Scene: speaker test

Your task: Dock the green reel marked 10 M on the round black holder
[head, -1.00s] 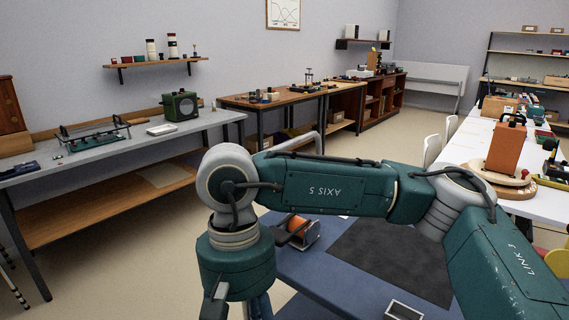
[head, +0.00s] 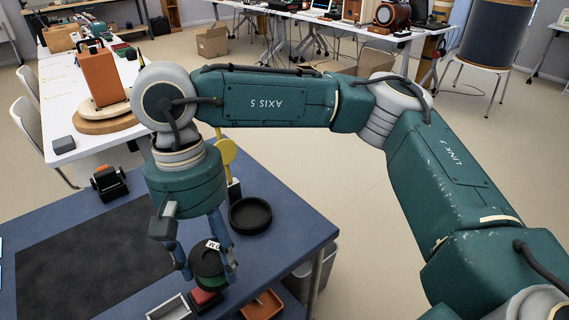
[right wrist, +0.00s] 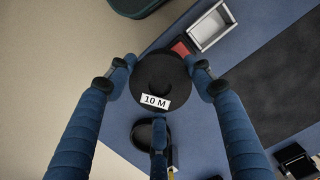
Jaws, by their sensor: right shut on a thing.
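The reel (head: 206,262) has a black face, a green side and a white label; the label reads 10 M in the right wrist view (right wrist: 158,91). My right gripper (head: 209,272) is shut on it, one finger on each side, and holds it over the near right part of the blue table. The round black holder (head: 250,216), a shallow dish with a raised rim, stands empty on the table, beyond and right of the reel. The holder also shows in the right wrist view (right wrist: 142,132), partly behind a blue finger. My left gripper is not in view.
A red block (head: 205,299), a grey metal tray (head: 171,309) and an orange-brown tray (head: 263,306) lie close to the reel. A yellow upright part (head: 226,152) stands behind the holder. A black dispenser (head: 108,183) and a dark mat (head: 90,255) are at left.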

